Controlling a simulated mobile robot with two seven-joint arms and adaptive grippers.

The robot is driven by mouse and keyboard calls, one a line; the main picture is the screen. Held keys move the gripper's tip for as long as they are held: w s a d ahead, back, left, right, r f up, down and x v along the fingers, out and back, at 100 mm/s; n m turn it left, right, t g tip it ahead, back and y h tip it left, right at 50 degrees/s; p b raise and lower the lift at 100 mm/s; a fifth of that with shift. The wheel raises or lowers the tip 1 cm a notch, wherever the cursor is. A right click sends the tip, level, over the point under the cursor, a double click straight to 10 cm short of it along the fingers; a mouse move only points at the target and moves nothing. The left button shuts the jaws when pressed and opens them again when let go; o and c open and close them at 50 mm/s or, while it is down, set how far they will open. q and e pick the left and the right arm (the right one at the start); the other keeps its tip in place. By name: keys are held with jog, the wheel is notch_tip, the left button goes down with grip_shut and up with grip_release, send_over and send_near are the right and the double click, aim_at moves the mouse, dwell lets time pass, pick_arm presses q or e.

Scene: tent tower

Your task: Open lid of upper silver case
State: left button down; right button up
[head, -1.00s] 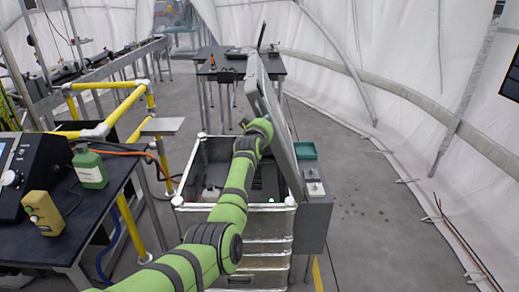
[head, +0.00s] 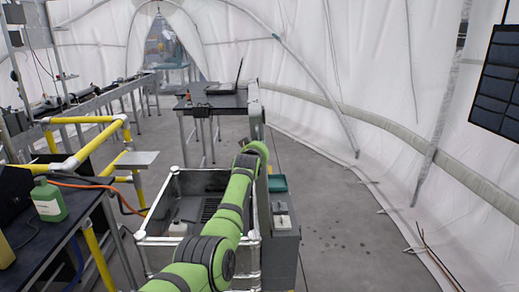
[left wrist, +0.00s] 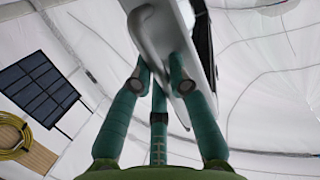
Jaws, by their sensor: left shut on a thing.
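The upper silver case (head: 160,241) stands open at the centre of the head view, on top of a stack. Its lid (head: 256,115) stands about upright along the case's right side, seen nearly edge-on. My left arm reaches across the case to the lid, and the arm hides much of both. In the left wrist view, the green fingers of my left gripper (left wrist: 161,88) are shut on the edge of the lid (left wrist: 203,68), by a bar on it. My right gripper is not in view.
A dark bench with a green bottle (head: 49,201) is at the left, beside yellow rails (head: 88,120). A grey box (head: 283,235) adjoins the case's right side. A table (head: 222,100) with a laptop stands behind. The floor at right is clear.

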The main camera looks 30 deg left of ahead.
pick_arm(q)
jog(key=shift+d, duration=0.1)
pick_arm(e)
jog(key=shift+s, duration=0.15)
pick_arm(q)
jog(key=c, duration=1.1)
grip_release()
jog(key=shift+c, duration=0.2)
jog(key=shift+w+d, duration=0.1)
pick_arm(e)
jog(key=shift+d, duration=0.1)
pick_arm(q)
jog(key=v, duration=1.2)
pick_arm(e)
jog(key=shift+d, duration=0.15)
